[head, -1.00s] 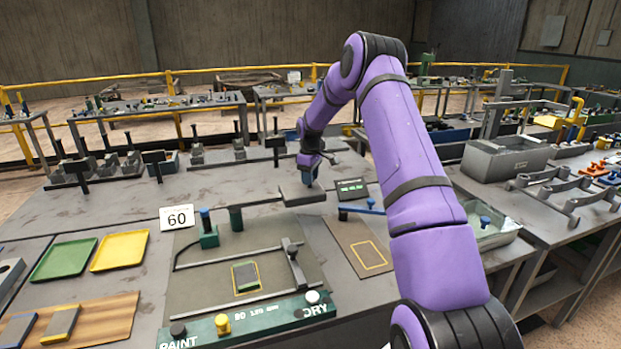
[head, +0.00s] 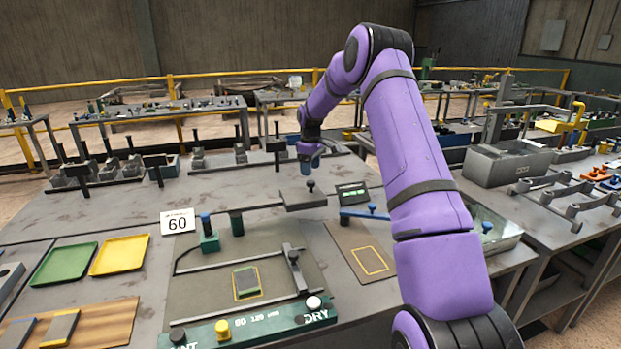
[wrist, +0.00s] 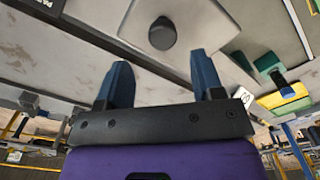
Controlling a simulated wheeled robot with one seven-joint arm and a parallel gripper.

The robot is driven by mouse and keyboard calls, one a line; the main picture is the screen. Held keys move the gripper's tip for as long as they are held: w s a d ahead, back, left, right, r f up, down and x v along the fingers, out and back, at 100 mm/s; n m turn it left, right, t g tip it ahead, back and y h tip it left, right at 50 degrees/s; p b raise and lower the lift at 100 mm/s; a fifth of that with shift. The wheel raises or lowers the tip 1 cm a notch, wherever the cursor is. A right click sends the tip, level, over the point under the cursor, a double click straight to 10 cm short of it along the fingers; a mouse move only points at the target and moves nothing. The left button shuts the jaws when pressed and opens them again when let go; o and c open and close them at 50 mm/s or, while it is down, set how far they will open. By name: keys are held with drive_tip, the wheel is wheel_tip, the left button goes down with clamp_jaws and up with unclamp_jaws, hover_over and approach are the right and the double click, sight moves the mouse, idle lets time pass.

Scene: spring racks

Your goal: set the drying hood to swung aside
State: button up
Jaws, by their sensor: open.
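The drying hood (head: 304,201) is a flat grey plate with a round dark knob (head: 311,186) on top. A thin arm joins it to a dark green post (head: 237,222). It is out past the far right corner of the work mat (head: 205,291), not over the small green panel (head: 246,281). My gripper (head: 309,166) is open and empty, above and just behind the knob, apart from it. In the wrist view the knob (wrist: 162,33) shows beyond my two blue fingers (wrist: 160,75), with the pale hood plate (wrist: 200,18) around it.
A small display box (head: 352,193) and a blue lever (head: 362,212) stand right of the hood. Small stands (head: 153,170) line the bench's back.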

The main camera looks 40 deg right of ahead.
drive_tip(key=shift+r, duration=2.7)
drive_tip(key=s+a+r+m+t+h, duration=0.1)
drive_tip(key=s+a+r+m+t, duration=0.1)
drive_tip(key=s+a+r, duration=1.7)
drive_tip(key=s+a+m+t, duration=0.1)
drive_tip(key=s+a, duration=0.3)
drive_tip(key=s, duration=1)
drive_tip(key=s+a+m+t+y, duration=0.1)
drive_tip(key=s+a, duration=0.3)
drive_tip(key=s, duration=1)
drive_tip(key=shift+a+f+m+t, duration=0.15)
drive_tip(key=shift+f+m+t, duration=0.25)
drive_tip(key=shift+m+t, duration=0.3)
